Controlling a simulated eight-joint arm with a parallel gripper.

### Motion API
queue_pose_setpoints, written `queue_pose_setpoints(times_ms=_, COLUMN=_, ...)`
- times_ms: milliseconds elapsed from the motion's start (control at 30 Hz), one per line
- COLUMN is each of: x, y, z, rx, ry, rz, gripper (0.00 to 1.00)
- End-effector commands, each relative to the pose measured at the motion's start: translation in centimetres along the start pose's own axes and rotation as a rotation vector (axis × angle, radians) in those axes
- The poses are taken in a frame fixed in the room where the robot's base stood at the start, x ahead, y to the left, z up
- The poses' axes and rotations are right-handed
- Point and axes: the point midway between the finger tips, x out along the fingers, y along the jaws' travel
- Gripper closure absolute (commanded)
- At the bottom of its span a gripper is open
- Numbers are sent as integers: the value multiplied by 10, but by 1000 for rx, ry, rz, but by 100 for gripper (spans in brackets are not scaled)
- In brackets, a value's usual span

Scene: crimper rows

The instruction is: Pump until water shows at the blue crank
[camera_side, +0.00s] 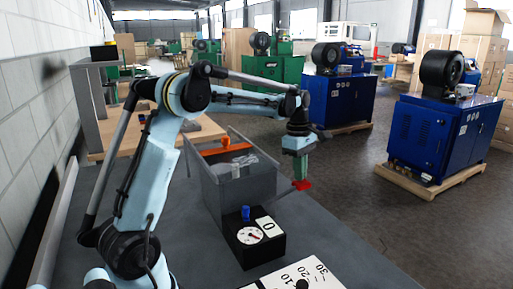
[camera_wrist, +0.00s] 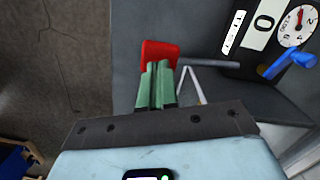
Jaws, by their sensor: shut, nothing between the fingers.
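My gripper (camera_wrist: 156,88) has green fingers pressed together with nothing between them. In the side view my gripper (camera_side: 300,174) hangs at the right of the grey tank. A red block (camera_wrist: 160,54) lies just beyond the fingertips in the wrist view; the red block (camera_side: 302,185) also shows right under the fingers in the side view. Whether they touch it I cannot tell. The blue crank (camera_side: 245,213) stands on a black box (camera_side: 247,252) with a round white dial and a "0" card. The blue crank (camera_wrist: 289,64) is at upper right in the wrist view. I see no water there.
The open grey tank (camera_side: 237,192) stands behind the black box, with an orange piece (camera_side: 224,149) across its far part. A white scale plate (camera_side: 308,274) with numbers lies at the front. Grey table surface (camera_side: 185,250) is clear at left.

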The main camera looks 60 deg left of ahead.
Motion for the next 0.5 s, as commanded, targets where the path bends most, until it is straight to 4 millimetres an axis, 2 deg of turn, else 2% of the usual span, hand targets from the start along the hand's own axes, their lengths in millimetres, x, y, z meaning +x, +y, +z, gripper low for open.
queue_pose_setpoints(times_ms=333, x=1, y=0, z=0, rx=0, ry=0, rz=0, gripper=100)
queue_pose_setpoints(times_ms=500, x=14, y=0, z=-1, rx=0, ry=0, rz=0, gripper=100)
